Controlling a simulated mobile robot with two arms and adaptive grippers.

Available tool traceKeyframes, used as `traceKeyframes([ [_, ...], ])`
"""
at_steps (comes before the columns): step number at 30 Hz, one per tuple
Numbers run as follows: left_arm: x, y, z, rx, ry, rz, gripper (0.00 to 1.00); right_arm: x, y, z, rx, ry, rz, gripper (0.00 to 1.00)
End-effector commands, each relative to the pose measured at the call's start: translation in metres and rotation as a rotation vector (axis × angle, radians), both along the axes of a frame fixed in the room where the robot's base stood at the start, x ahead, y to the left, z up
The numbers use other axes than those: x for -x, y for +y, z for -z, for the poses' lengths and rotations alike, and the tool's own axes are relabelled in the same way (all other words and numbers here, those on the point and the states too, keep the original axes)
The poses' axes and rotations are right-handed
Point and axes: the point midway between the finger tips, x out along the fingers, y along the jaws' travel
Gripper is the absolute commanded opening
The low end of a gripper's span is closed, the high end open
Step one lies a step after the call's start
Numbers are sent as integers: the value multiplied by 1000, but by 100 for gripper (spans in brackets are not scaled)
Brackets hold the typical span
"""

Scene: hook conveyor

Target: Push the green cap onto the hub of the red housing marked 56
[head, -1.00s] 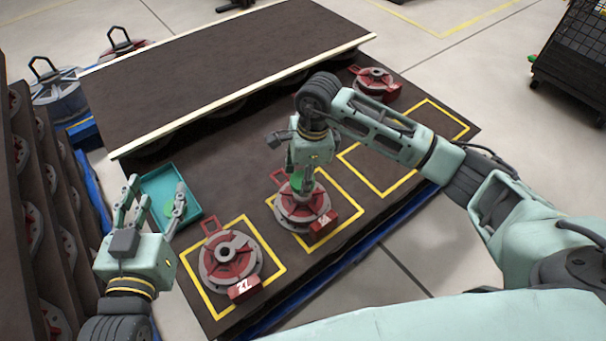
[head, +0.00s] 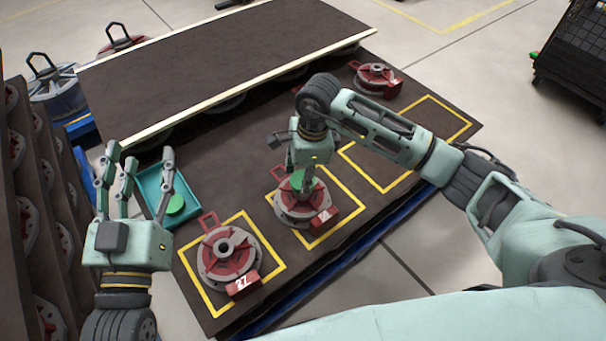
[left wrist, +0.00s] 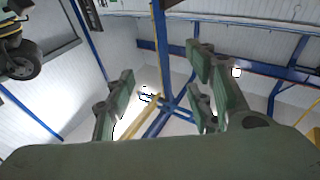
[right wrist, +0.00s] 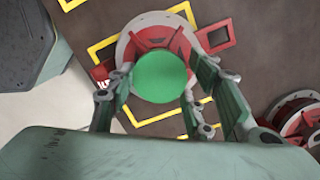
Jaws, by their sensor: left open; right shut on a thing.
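My right gripper (head: 303,180) is shut on a green cap (head: 297,182), directly above the middle red housing (head: 285,208). In the right wrist view the cap (right wrist: 160,76) lies between the fingers and covers the hub of the housing (right wrist: 130,50). I cannot tell whether the cap touches the hub. The number on this housing's red tag (head: 324,217) is too small to read surely. My left gripper (head: 139,165) is open and empty, fingers up, left of the teal tray.
A second green cap (head: 175,204) lies in the teal tray (head: 152,181). A red housing tagged 27 (head: 215,262) sits in the front yellow square, its hub uncovered. Another red housing (head: 372,77) stands at the back right. The yellow square on the right (head: 410,145) is empty.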

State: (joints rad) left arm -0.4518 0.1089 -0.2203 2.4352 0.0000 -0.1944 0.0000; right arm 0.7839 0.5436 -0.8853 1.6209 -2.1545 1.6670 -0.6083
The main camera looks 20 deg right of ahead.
Motion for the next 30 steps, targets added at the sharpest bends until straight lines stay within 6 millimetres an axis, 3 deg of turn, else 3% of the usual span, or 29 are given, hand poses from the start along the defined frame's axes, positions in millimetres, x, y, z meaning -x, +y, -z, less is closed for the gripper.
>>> traceKeyframes([
  [30, 26, -2, -65, 96, -348, 20, 49, 0, 0, 22, 0, 0, 0, 33],
])
